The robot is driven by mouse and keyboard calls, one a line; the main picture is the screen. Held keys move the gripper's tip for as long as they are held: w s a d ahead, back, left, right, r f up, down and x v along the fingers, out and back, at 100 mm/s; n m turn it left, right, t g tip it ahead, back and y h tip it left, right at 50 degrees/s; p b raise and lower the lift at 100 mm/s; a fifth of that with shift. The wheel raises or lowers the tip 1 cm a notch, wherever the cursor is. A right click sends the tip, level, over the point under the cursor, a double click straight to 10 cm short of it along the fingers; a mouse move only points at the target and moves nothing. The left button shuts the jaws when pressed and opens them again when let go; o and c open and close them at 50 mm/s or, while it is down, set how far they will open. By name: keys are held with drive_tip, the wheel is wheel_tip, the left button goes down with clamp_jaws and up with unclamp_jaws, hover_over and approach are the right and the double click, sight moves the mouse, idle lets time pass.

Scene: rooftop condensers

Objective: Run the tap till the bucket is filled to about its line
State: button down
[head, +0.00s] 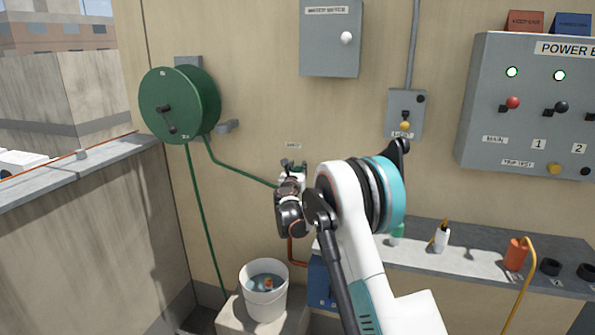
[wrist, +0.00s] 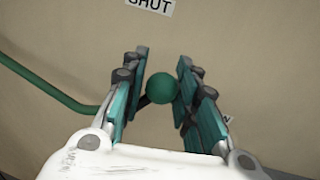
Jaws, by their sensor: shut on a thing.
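The white bucket (head: 251,305) stands upright on a low concrete block below the tap. Bluish water with a small orange-red thing shows inside it; I cannot make out its line. My gripper (head: 290,173) is at the tap on the wall, hiding most of it. In the wrist view my gripper's fingers (wrist: 158,75) are on both sides of the tap's green ball knob (wrist: 162,88), shut on it. No water stream is clearly visible.
A green hose (head: 240,171) runs from the wall reel (head: 178,103) towards the tap. A bench (head: 470,278) at right bears bottles and an orange canister (head: 515,254). The power box (head: 485,130) and a grey cabinet (head: 330,50) are on the wall. A parapet (head: 90,230) bounds the left.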

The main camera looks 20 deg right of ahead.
drive_tip(key=shift+w+a+r+n+p, duration=0.25)
drive_tip(key=shift+w+a+n+p, duration=0.15)
drive_tip(key=shift+n, duration=0.35)
drive_tip(key=shift+w+a+r+n+p, duration=0.25)
drive_tip(key=shift+a+n+p, duration=0.25)
drive_tip(key=shift+n, duration=0.25)
drive_tip(key=shift+w+a+n+g+p, duration=0.25)
drive_tip(key=shift+w+a+n, duration=0.25)
drive_tip(key=shift+n, duration=0.3)
drive_tip(key=shift+w+a+n+g+p, duration=0.25)
drive_tip(key=shift+a+n, duration=0.3)
drive_tip(key=shift+n, duration=0.25)
drive_tip(key=c, duration=1.2)
unclamp_jaws()
drive_tip(key=shift+c, duration=0.2)
drive_tip(key=v, duration=1.2)
